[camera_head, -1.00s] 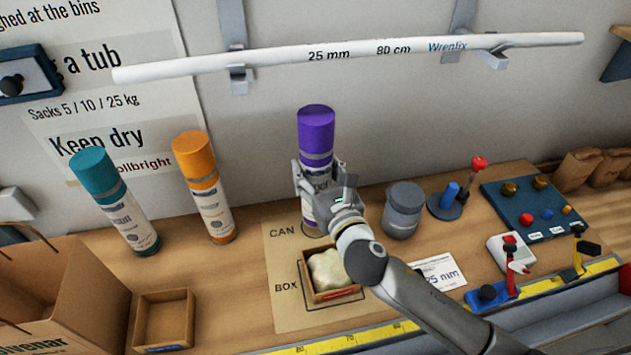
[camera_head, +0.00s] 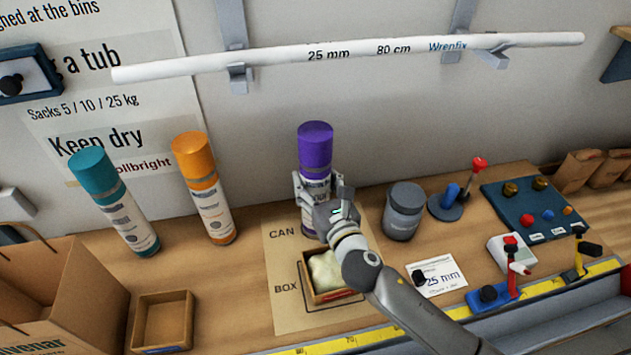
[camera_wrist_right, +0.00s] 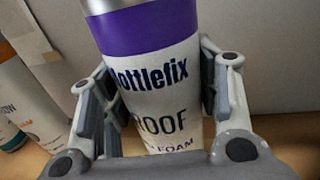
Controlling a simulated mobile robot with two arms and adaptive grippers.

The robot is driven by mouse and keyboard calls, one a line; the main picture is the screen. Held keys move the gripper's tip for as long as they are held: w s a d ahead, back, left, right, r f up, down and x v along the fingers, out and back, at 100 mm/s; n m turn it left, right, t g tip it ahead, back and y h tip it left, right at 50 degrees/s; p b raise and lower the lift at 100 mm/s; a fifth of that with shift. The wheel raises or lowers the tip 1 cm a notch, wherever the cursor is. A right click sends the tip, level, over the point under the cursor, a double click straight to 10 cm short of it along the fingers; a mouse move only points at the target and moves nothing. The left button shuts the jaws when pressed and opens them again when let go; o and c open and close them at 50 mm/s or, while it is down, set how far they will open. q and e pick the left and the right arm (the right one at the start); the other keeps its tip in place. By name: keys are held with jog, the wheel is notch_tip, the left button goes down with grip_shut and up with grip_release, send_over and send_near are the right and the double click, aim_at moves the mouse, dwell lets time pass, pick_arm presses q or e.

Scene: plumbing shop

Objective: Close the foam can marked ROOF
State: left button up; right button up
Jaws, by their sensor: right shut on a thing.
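The foam can marked ROOF (camera_head: 316,180) has a white label, a purple band, a silver ring and a purple cap (camera_head: 315,145) on top. It stands upright over the CAN area of the tan board (camera_head: 283,248). My right gripper (camera_head: 317,192) is shut around its body below the purple band; the can also shows in the right wrist view (camera_wrist_right: 160,95), with the fingers on both sides of its label. The can's lower end is partly hidden by the gripper, so I cannot tell surely whether it touches the board. My left gripper is not in view.
An orange can (camera_head: 204,188) and a teal can (camera_head: 114,200) stand to the left. A box with pale foam (camera_head: 326,272) sits on the BOX area. A grey tub (camera_head: 403,211) is close on the right. A white pipe (camera_head: 400,50) hangs above.

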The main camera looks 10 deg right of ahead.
jog(key=shift+r, duration=0.1)
jog(key=o, duration=1.5)
jog(key=shift+f, duration=0.2)
jog(key=shift+r, duration=0.25)
jog(key=s+d+b, duration=0.2)
jog(key=s, duration=1)
jog(key=shift+w, duration=0.1)
